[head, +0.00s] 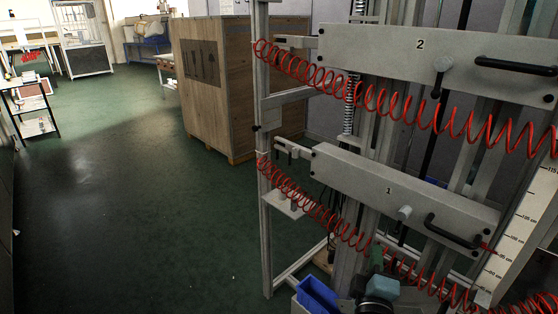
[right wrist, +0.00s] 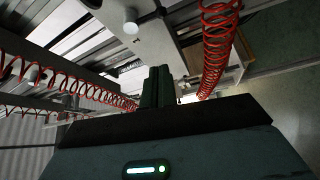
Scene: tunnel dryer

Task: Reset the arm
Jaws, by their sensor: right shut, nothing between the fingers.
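My right gripper (head: 377,256) is low in the head view, in front of the machine frame and below the grey plate marked 1 (head: 375,186). In the right wrist view its two dark fingers (right wrist: 157,86) stand together, shut with nothing between them. The plate marked 1 has a grey knob (head: 404,213) and a black handle (head: 450,231). Above it is a like plate marked 2 (head: 395,48) with its own knob (head: 443,63) and black handle (head: 515,65). The gripper appears apart from both handles. My left gripper is not in view.
Red coiled hoses (head: 300,66) hang across both plates, and one (right wrist: 217,45) passes close by the fingers in the right wrist view. A blue bin (head: 316,295) is low beside my gripper. A wooden crate (head: 215,90) stands behind. The green floor (head: 130,200) at left is clear.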

